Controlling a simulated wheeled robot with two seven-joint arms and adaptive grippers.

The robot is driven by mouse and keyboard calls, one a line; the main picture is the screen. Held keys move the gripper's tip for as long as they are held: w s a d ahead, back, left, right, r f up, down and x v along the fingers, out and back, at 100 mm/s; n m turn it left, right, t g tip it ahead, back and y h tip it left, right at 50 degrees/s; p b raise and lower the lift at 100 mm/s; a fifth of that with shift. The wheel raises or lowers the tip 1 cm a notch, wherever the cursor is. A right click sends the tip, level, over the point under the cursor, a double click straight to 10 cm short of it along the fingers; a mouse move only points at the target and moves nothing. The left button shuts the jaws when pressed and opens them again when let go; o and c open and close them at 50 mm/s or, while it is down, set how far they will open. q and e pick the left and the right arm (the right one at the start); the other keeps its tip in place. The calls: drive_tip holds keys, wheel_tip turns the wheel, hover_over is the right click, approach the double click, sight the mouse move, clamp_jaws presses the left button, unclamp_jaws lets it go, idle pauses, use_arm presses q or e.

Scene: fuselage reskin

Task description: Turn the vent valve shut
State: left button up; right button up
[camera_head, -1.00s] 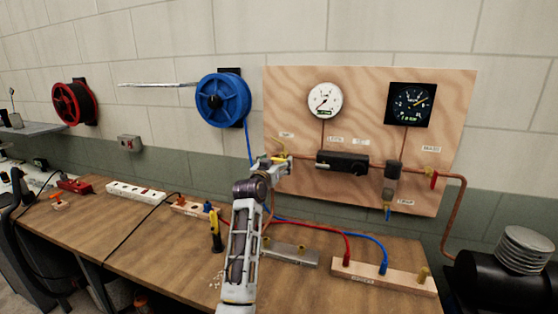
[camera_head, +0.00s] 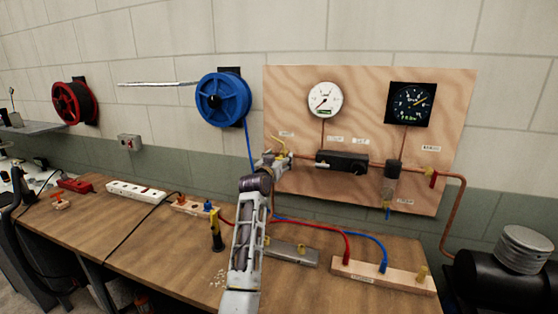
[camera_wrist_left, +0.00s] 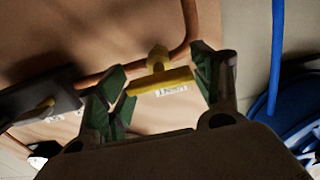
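The vent valve has a yellow handle (camera_head: 279,143) at the left end of the copper pipe on the plywood board (camera_head: 450,110). In the left wrist view its yellow bar handle (camera_wrist_left: 160,81) lies slightly tilted across the picture, with a small white label just behind it. My left gripper (camera_head: 276,160) is at the board just below the handle in the head view. In the wrist view its two dark green fingers (camera_wrist_left: 160,80) are apart, one near each end of the handle. I cannot tell whether they touch it. My right gripper is not in view.
The board also carries a white dial gauge (camera_head: 324,99), a black gauge (camera_head: 411,104), a black block (camera_head: 342,161) and a red-handled valve (camera_head: 433,179). A blue hose reel (camera_head: 222,99) hangs to the left. Red and blue cables cross the bench (camera_head: 170,245) below.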

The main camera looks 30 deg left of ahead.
use_arm(q)
drive_tip(key=c, duration=0.6)
drive_tip(key=shift+m, duration=0.4)
drive_tip(key=shift+r+m+p, duration=0.1)
drive_tip(key=shift+m+p, duration=0.45)
drive_tip(key=shift+m, duration=0.15)
drive_tip(key=shift+m+p, duration=0.4)
drive_tip(key=shift+m, duration=0.2)
drive_tip(key=m+p, duration=0.2)
drive_tip(key=m, duration=0.1)
drive_tip(key=shift+m, duration=0.3)
drive_tip(key=shift+m+p, duration=0.3)
drive_tip(key=shift+p, duration=0.05)
drive_tip(key=shift+d+m+p, duration=0.1)
drive_tip(key=shift+m+p, duration=0.45)
drive_tip(key=shift+m, duration=0.35)
drive_tip(key=m+p, duration=0.2)
drive_tip(key=m, duration=0.1)
drive_tip(key=shift+m, duration=0.3)
drive_tip(key=m+p, duration=0.2)
drive_tip(key=m, duration=0.1)
drive_tip(key=shift+d+f+m+p, duration=0.1)
drive_tip(key=shift+f+m+p, duration=0.25)
drive_tip(key=shift+m, duration=0.75)
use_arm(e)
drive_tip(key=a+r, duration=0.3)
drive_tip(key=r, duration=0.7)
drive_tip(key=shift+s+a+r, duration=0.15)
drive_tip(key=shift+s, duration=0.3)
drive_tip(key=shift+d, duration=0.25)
